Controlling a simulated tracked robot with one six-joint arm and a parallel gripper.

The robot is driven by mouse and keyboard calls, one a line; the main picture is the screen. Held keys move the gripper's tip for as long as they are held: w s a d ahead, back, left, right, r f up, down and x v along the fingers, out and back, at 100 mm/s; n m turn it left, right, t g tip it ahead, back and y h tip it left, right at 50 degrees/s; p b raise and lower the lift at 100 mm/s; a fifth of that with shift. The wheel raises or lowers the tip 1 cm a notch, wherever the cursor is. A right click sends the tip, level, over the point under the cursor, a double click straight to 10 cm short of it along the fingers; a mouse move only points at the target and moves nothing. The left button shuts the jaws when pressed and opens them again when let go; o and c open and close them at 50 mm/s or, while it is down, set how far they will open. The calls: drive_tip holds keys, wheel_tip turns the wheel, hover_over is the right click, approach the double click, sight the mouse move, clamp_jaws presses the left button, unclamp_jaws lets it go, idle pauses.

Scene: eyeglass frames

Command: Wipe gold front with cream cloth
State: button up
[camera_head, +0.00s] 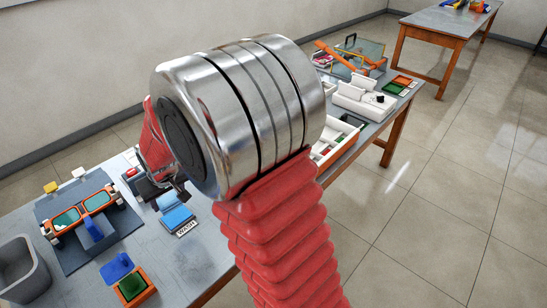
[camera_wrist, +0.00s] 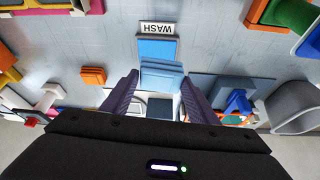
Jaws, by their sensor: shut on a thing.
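My gripper (camera_wrist: 160,78) has its two purple fingers on either side of a blue block (camera_wrist: 162,70) and is shut on it, low over the table. In the head view my gripper (camera_head: 178,190) is mostly hidden behind my arm, with the blue block (camera_head: 168,200) just below it. A light blue pad (camera_wrist: 157,49) lies beside the block, next to a WASH label (camera_wrist: 158,28). An orange-rimmed eyeglass front (camera_head: 66,219) with green lenses sits on a dark mat at the left. I cannot pick out a gold front or a cream cloth for certain.
A grey bin (camera_head: 22,275) stands at the left edge. An orange tray with a green pad (camera_head: 132,287) lies near the front. A blue upright piece (camera_head: 93,229) stands on the mat. White trays (camera_head: 340,140) and tools fill the right of the table. My arm covers the middle.

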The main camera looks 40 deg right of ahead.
drive_tip(key=shift+a, duration=0.2)
drive_tip(key=s+d+m, duration=0.1)
drive_tip(key=s+d, duration=0.2)
drive_tip(key=d, duration=0.8)
drive_tip(key=s+d+m+h, duration=0.1)
drive_tip(key=s+d+m, duration=0.1)
drive_tip(key=d, duration=1)
drive_tip(key=s+d+m, duration=0.1)
drive_tip(key=s+d, duration=0.2)
drive_tip(key=d, duration=0.9)
drive_tip(key=shift+s+f+h, duration=0.15)
drive_tip(key=shift+s+h, duration=0.2)
drive_tip(key=shift+h, duration=0.05)
drive_tip(key=shift+f, duration=0.1)
